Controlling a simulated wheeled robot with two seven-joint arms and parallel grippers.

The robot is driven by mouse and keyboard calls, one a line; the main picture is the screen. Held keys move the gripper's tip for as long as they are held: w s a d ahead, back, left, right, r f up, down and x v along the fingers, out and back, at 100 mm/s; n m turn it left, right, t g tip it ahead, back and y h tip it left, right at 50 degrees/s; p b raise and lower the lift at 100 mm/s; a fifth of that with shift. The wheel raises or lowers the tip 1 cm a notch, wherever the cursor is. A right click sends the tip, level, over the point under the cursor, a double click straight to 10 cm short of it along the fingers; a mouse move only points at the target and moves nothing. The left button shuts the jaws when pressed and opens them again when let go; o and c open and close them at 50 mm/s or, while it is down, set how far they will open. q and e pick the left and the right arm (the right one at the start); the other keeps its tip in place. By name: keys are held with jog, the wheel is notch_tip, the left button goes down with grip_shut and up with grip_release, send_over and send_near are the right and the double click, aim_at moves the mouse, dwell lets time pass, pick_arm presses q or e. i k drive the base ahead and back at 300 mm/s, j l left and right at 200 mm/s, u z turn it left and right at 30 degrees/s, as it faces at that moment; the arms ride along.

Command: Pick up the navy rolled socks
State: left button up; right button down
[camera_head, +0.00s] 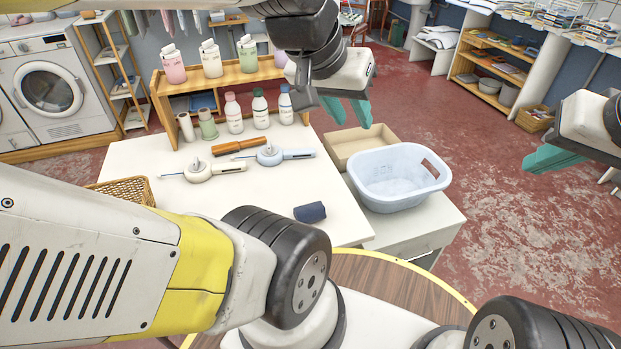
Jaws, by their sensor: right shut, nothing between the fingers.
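The navy rolled socks (310,212) lie on the white table (255,203) near its front right edge, as a small dark blue roll. Nothing is touching them. My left gripper (348,112) is in the air above the far right side of the table, beyond the socks. Its teal fingers point down with a gap between them, and it looks open and empty. My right gripper (553,158) is at the right of the view, over the red floor, shut and empty, well away from the socks.
A pale blue basin (396,198) and a shallow wooden tray (347,152) stand right of the socks on a lower cabinet. Two handled tools (285,154), an orange-handled tool (238,146), several bottles (259,108) and a wicker basket (135,187) are on the table. The table around the socks is clear.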

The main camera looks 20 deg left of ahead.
aim_at(310, 212)
jog(key=j+u, duration=0.15)
jog(key=u, duration=0.75)
